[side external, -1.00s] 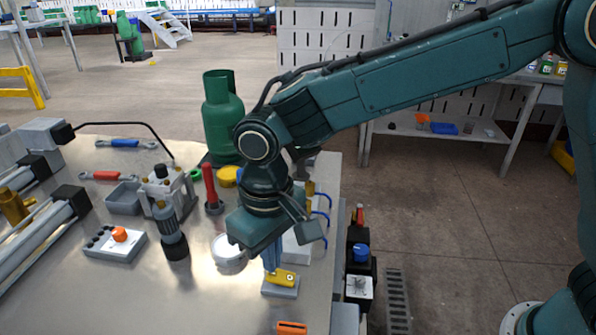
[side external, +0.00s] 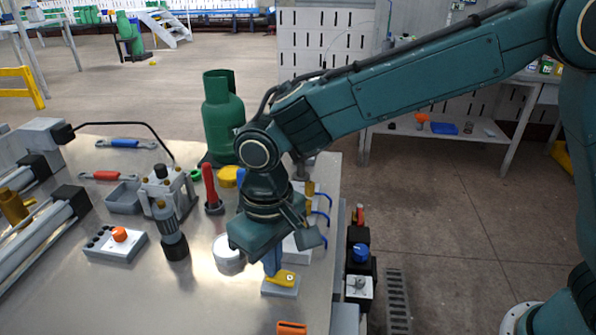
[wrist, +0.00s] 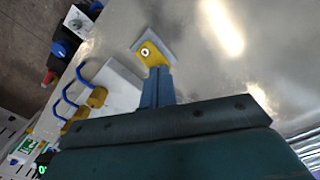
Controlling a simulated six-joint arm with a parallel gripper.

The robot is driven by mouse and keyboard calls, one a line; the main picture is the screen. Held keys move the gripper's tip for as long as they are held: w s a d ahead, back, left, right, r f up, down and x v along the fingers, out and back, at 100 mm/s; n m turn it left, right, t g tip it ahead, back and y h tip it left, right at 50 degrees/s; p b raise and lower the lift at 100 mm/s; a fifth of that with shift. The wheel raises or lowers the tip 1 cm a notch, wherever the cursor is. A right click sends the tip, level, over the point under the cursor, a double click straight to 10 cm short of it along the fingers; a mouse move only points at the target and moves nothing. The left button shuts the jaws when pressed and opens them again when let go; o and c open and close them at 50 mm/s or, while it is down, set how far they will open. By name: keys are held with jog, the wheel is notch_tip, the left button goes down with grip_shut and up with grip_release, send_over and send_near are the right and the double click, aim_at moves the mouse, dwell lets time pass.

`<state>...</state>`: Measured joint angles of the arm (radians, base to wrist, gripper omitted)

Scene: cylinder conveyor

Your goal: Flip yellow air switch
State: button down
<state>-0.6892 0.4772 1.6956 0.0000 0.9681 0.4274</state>
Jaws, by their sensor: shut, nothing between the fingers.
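The yellow air switch (side external: 286,277) sits on a grey base block (side external: 280,289) near the table's right edge. In the wrist view the yellow switch (wrist: 151,53) shows a round pivot with a dark centre on its grey base. My gripper (side external: 272,267) points down with its blue fingers shut and empty, right at the left end of the yellow lever. In the wrist view my gripper's fingertips (wrist: 158,74) overlap the near end of the lever. Whether they touch it I cannot tell.
A white round part (side external: 227,252) stands left of my gripper, and a dark cylindrical tool (side external: 175,245) farther left. Blue hoses (side external: 322,225) run along the table's right edge behind. An orange piece (side external: 291,327) lies in front. The metal table (side external: 215,300) is clear at front left.

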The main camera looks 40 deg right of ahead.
jog(key=shift+f, duration=0.5)
dwell(0.3)
jog(key=shift+r, duration=3.6)
